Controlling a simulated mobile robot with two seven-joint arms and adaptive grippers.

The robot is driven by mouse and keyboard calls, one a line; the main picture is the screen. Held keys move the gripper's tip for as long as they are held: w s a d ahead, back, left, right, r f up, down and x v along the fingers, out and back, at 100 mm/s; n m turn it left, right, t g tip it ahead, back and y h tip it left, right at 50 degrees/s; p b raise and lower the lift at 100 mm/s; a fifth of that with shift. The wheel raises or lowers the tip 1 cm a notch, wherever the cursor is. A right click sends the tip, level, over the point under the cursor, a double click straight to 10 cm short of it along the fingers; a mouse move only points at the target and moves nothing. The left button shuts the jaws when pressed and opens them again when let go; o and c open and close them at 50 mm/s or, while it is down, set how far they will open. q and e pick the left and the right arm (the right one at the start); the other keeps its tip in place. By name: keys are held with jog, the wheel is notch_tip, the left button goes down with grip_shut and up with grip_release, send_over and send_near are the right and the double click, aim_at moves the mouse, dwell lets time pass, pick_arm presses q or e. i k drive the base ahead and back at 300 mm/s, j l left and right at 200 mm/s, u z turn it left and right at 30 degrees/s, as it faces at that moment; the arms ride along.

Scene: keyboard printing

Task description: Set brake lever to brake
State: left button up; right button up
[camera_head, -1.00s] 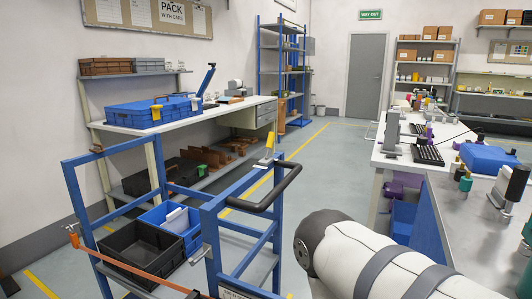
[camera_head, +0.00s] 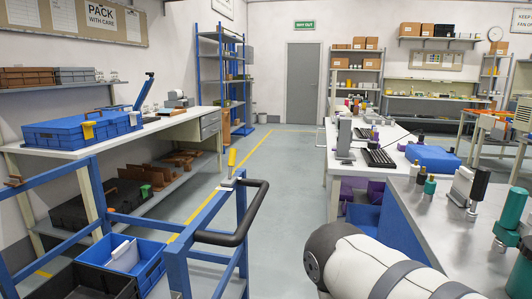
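The blue-framed cart (camera_head: 178,268) stands at the lower left, cut off by the bottom edge. A small lever with a yellow grip (camera_head: 232,158), which looks like the brake lever, stands nearly upright on a pale mount at the top of the cart's frame, beside the black push handle (camera_head: 240,238). I cannot read any brake marking at it. One of my white arm links shows at the bottom, to the right of the cart and apart from the lever. Neither of my grippers is in view.
A black bin (camera_head: 85,284) and a blue bin (camera_head: 150,262) sit on the cart. A workbench (camera_head: 95,146) with a blue case stands on the left. A metal-topped table (camera_head: 425,215) stands close on the right. The aisle floor (camera_head: 275,165) ahead is clear.

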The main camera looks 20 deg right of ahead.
aim_at(233, 153)
jog(key=i+j+z, duration=0.25)
jog(key=z, duration=0.15)
jog(key=i+j+z, duration=0.2)
jog(key=j+z, duration=0.25)
jog(key=i+j+z, duration=0.1)
jog(key=j+z, duration=0.3)
jog(key=i+j+z, duration=0.1)
jog(key=j+z, duration=0.75)
jog(key=k+j+z, duration=0.1)
jog(key=j+z, duration=0.3)
jog(key=j, duration=0.1)
